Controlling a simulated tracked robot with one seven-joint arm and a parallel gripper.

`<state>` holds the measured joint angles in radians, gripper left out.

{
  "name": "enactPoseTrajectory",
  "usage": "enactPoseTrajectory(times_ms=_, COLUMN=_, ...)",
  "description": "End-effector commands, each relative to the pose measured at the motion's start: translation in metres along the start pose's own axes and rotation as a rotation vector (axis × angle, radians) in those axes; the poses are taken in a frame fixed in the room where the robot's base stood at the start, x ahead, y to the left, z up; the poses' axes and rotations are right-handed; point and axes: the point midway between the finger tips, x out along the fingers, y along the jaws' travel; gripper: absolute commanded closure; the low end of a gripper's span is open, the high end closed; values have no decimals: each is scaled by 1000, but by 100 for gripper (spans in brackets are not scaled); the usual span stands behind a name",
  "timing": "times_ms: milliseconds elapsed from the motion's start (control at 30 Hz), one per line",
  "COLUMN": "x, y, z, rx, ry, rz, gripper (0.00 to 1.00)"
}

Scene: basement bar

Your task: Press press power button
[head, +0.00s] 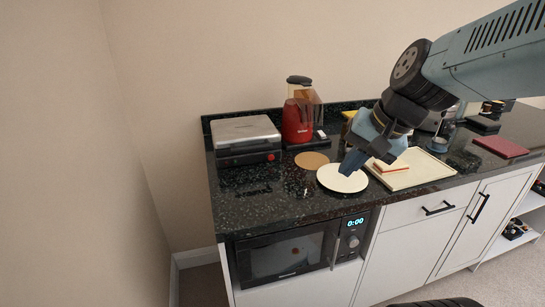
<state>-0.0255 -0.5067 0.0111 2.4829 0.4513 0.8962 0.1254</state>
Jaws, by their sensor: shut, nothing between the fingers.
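My gripper (350,165) is shut and empty, pointing down over a round white plate (342,184) on the dark counter. Below the counter, a black microwave (290,258) is set in the cabinet; its display (355,222) reads 0:00 and a round knob (353,241) sits under it. A red blender-like appliance (298,122) stands at the back of the counter, and a silver grill (245,132) with a red spot on its front stands at the left. No part is clearly marked as the power button, so I cannot tell which one it is.
A cork round (312,160) lies left of the plate. A cream tray (428,168) holds a sandwich-like item (391,166). A dark red book-like item (500,146) lies at the right. The front left counter (260,208) is clear. Cabinet handles (439,209) stick out at the front.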

Motion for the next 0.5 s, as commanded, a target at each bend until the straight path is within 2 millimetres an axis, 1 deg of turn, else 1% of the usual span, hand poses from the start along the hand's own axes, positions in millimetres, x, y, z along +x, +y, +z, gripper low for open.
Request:
enactPoseTrajectory(times_ms=33, x=12, y=-9, z=-3, rx=71, ry=-44, rz=-36, gripper=100)
enactPoseTrajectory(times_ms=200, x=48, y=-40, z=-14, rx=336, ry=-174, rz=-163, gripper=100)
enactPoseTrajectory(times_ms=367, x=81, y=-67, z=-31, rx=601, ry=-285, rz=-260, gripper=100)
enactPoseTrajectory(times_ms=500, x=111, y=-85, z=-50, rx=843, ry=-370, rz=-330, gripper=100)
